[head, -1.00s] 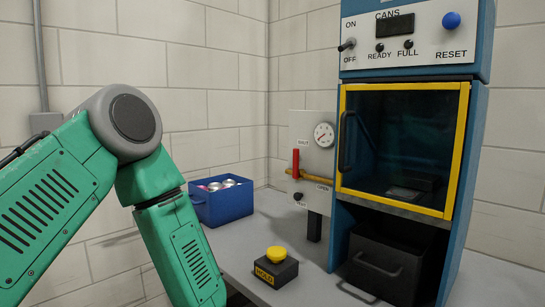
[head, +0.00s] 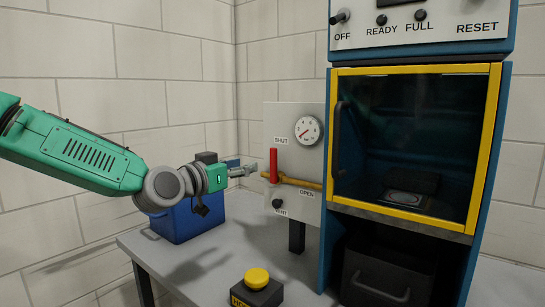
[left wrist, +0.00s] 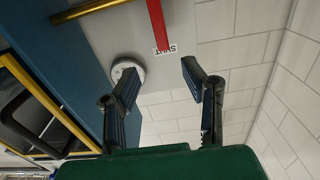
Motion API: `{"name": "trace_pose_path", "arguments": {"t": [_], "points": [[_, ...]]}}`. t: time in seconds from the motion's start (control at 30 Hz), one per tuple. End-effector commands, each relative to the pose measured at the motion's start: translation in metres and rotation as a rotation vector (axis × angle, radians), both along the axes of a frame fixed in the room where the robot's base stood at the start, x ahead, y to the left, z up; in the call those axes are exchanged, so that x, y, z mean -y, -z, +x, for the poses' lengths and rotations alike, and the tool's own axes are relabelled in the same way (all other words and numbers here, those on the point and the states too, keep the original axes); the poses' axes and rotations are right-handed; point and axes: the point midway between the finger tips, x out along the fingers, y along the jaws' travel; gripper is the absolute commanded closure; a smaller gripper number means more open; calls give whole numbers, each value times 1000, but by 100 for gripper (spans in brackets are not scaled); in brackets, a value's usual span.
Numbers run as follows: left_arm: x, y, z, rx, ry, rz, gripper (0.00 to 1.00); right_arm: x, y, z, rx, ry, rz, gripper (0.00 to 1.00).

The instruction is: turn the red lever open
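The red lever (head: 273,164) stands upright on a yellow pipe (head: 301,183) on the pale valve panel (head: 309,160). Its top end is beside the SHUT label, and the OPEN label is lower right. My left gripper (head: 250,171) is just left of the lever, apart from it. In the left wrist view the left gripper (left wrist: 159,80) is open, with nothing between its fingers. The red lever (left wrist: 158,22) shows beyond the fingertips at the top of that view, by the SHUT label. My right gripper is out of view.
A round gauge (head: 308,130) and a black VENT knob (head: 277,204) are on the panel. The blue machine with its yellow-framed door (head: 337,150) stands right. A blue bin (head: 183,221) is below my left arm. A yellow button (head: 257,278) sits on the table's front.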

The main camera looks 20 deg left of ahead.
Motion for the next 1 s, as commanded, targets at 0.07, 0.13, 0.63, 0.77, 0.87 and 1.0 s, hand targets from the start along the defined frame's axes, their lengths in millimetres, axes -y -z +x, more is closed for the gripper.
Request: {"name": "trace_pose_path", "arguments": {"t": [0.07, 0.13, 0.63, 0.77, 0.87, 1.0], "points": [[2, 0, 8, 0, -1, 0, 62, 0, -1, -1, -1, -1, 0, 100], [6, 2, 19, -2, 0, 1, 62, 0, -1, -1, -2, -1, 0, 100], [41, 2, 110, -4, 0, -1, 62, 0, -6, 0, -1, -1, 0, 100], [43, 2, 121, -3, 0, -2, 62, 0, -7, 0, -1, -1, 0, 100], [44, 3, 125, -4, 0, -3, 62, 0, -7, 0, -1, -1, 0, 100], [45, 2, 126, -4, 0, -3, 62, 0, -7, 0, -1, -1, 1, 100]]}}
